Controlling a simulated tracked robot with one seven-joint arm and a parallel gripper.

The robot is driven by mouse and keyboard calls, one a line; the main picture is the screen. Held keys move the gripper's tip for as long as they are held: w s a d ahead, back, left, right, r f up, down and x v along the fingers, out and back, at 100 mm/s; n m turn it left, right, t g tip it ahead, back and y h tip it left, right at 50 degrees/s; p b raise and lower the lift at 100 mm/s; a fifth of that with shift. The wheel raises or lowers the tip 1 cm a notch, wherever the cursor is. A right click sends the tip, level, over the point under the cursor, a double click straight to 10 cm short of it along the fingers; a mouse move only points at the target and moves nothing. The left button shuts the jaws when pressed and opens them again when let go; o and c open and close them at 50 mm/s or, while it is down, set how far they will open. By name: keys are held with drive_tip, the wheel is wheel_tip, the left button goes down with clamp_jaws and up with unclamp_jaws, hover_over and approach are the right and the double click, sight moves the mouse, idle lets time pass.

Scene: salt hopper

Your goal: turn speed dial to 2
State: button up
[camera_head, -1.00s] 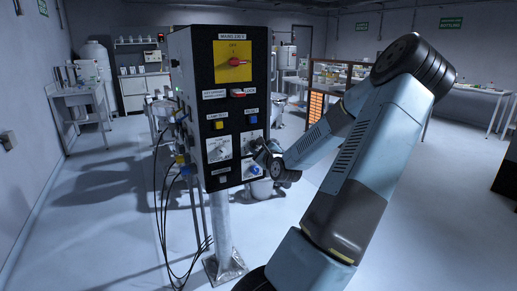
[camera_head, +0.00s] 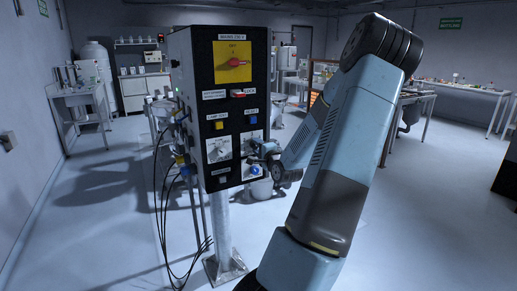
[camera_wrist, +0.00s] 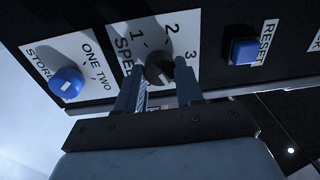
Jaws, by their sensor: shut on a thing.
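The speed dial (camera_wrist: 158,70) is a dark grey knob on a white plate marked 1, 2 and 3 in the wrist view. My gripper (camera_wrist: 158,75) has its two fingers on either side of the knob, shut on it. The fingers cover part of the dial, and I cannot tell which number its pointer faces. In the head view, my gripper (camera_head: 261,150) is at the right part of the panel's front, and the dial is mostly hidden there behind it.
The black control panel (camera_head: 202,94) stands on a metal post. Close to the dial are the blue RESET button (camera_wrist: 243,51) and the blue STORE knob (camera_wrist: 67,85). A red switch on a yellow plate (camera_head: 223,53) is higher up. Cables hang at the panel's left.

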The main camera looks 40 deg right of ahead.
drive_tip(key=n, duration=0.6)
drive_tip(key=shift+a+f+n, duration=0.15)
drive_tip(key=shift+a+n, duration=0.05)
drive_tip(key=shift+n, duration=0.1)
drive_tip(key=n, duration=0.6)
drive_tip(key=shift+n+y, duration=0.3)
drive_tip(key=shift+y, duration=0.1)
drive_tip(key=n, duration=0.6)
drive_tip(key=shift+n, duration=0.3)
drive_tip(key=n, duration=0.5)
drive_tip(key=shift+n, duration=0.4)
drive_tip(key=shift+y, duration=0.3)
drive_tip(key=o, duration=1)
drive_tip(key=shift+r, duration=0.2)
drive_tip(key=shift+o, duration=0.2)
drive_tip(key=s+a, duration=0.2)
drive_tip(key=s, duration=1.1)
drive_tip(key=shift+s+a, duration=0.2)
drive_tip(key=shift+a, duration=0.15)
